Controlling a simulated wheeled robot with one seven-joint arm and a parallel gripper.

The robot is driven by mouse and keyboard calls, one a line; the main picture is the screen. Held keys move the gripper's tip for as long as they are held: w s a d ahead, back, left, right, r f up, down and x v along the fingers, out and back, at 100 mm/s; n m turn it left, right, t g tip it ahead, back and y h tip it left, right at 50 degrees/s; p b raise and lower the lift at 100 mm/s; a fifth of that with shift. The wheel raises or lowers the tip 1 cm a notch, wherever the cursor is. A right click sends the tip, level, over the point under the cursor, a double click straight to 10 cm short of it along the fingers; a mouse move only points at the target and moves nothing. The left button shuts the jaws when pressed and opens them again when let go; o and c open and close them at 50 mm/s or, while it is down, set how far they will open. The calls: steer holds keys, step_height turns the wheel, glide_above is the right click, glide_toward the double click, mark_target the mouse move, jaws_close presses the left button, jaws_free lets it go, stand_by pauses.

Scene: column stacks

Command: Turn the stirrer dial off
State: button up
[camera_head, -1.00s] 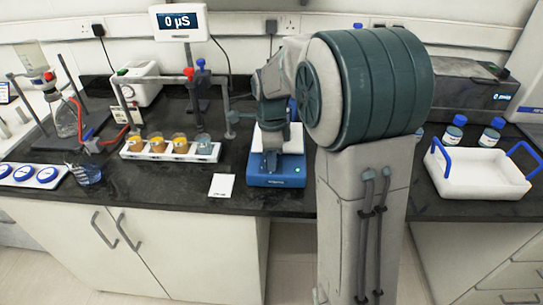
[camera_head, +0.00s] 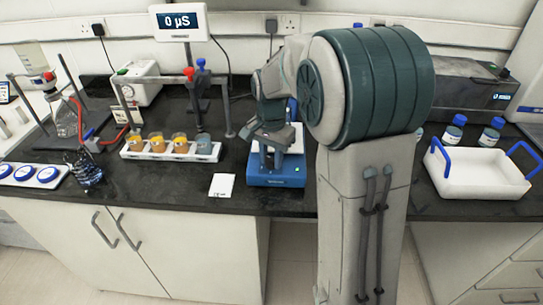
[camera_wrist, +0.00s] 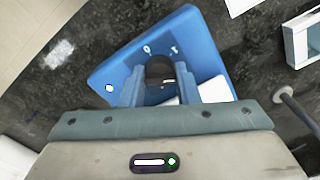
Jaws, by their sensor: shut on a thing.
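The stirrer (camera_head: 285,178) is a blue unit with a white top plate, standing on the dark bench near the front edge. In the wrist view, its blue front (camera_wrist: 185,50) carries a black dial (camera_wrist: 160,72) with a pale pointer line, and small white marks beside it. My gripper (camera_wrist: 165,80) is shut on the dial, one finger on each side of it. In the head view my gripper (camera_head: 271,160) is over the front of the stirrer. The fingers hide part of the dial's sides.
A white card (camera_head: 221,186) lies left of the stirrer. A white rack (camera_head: 171,152) with several small beakers stands further left. A white tray with blue handles (camera_head: 478,180) is at the right. A meter (camera_head: 181,23) reads 0 µS.

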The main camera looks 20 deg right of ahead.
steer(key=n, duration=0.5)
steer(key=shift+n, duration=0.3)
steer(key=n, duration=0.6)
steer(key=n+p, duration=0.1)
steer(key=n, duration=0.5)
steer(key=shift+n, duration=0.3)
steer(key=n+p, duration=0.1)
steer(key=n, duration=0.4)
steer(key=shift+n, duration=0.3)
steer(key=o, duration=0.7)
steer(key=shift+r, duration=0.15)
